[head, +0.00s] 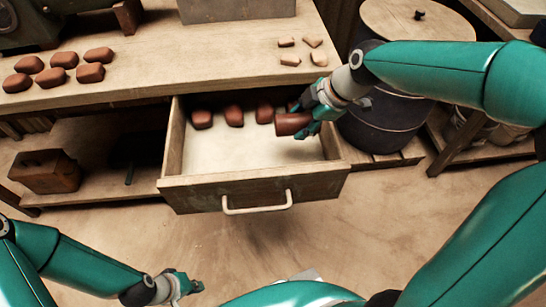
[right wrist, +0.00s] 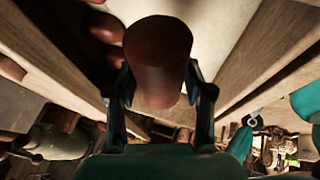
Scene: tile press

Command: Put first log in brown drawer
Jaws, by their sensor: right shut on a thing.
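A reddish-brown log (head: 290,124) is held in my right gripper (head: 312,112), which is shut on it over the right part of the open drawer. In the right wrist view the same log (right wrist: 157,60) sits between the two fingers, its round end facing the camera. The brown drawer (head: 255,187) is pulled out below the bench, with a pale floor and a light handle. Several similar brown pieces (head: 234,115) lie in a row along its back; one at the right is partly hidden by my gripper. My left gripper (head: 190,286) is low at the bottom left, away from the drawer; its opening is unclear.
Several brown lumps (head: 65,60) and small tan pieces (head: 290,59) lie on the bench top (head: 220,62). A dark barrel (head: 375,122) stands right of the drawer. A brown block (head: 45,171) is on the lower shelf at left. The floor before the drawer is clear.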

